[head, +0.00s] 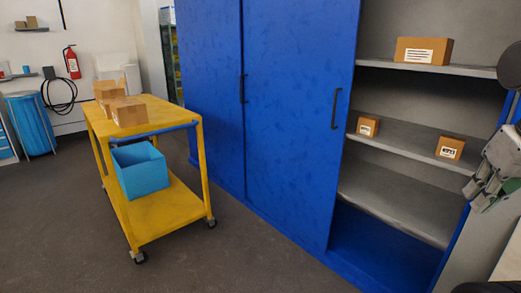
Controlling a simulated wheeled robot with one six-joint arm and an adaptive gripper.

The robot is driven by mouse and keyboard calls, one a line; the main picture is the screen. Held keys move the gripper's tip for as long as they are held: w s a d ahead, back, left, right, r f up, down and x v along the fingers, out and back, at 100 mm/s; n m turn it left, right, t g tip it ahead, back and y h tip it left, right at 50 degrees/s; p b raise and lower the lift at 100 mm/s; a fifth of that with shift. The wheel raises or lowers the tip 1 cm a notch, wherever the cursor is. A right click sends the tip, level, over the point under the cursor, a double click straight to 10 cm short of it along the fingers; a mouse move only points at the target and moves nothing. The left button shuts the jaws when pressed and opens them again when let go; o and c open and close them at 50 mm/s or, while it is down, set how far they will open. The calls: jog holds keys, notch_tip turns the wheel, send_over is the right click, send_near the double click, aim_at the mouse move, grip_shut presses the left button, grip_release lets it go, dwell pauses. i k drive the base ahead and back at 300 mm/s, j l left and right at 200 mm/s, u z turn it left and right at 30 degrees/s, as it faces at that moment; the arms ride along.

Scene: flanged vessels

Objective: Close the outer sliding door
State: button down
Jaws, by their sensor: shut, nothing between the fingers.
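A large blue cabinet has sliding doors. The outer sliding door (290,110) stands in the middle of the view and has a dark vertical handle (336,108) near its right edge. To its left is another blue door panel (211,80) with its own dark handle (242,88). The cabinet's right part is open and shows grey shelves. My gripper (480,195) is at the right edge of the view, in front of the cabinet's right side, well apart from the outer door's handle. Its fingers are together and empty.
Small cardboard boxes stand on the shelves, one on the upper shelf (424,51) and two lower. A yellow cart (160,205) with boxes and a blue bin (140,170) stands left, in front of the cabinet. Grey floor (240,265) is clear between cart and cabinet.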

aim_at(304, 52)
jog(key=i+j+u, duration=0.45)
jog(key=i+u, duration=0.55)
jog(key=i, duration=0.15)
jog(key=i+z, duration=0.1)
jog(key=i, duration=0.4)
jog(key=i+j, duration=0.15)
jog(key=i, duration=0.35)
jog(key=i+j+z, duration=0.15)
jog(key=i, duration=0.35)
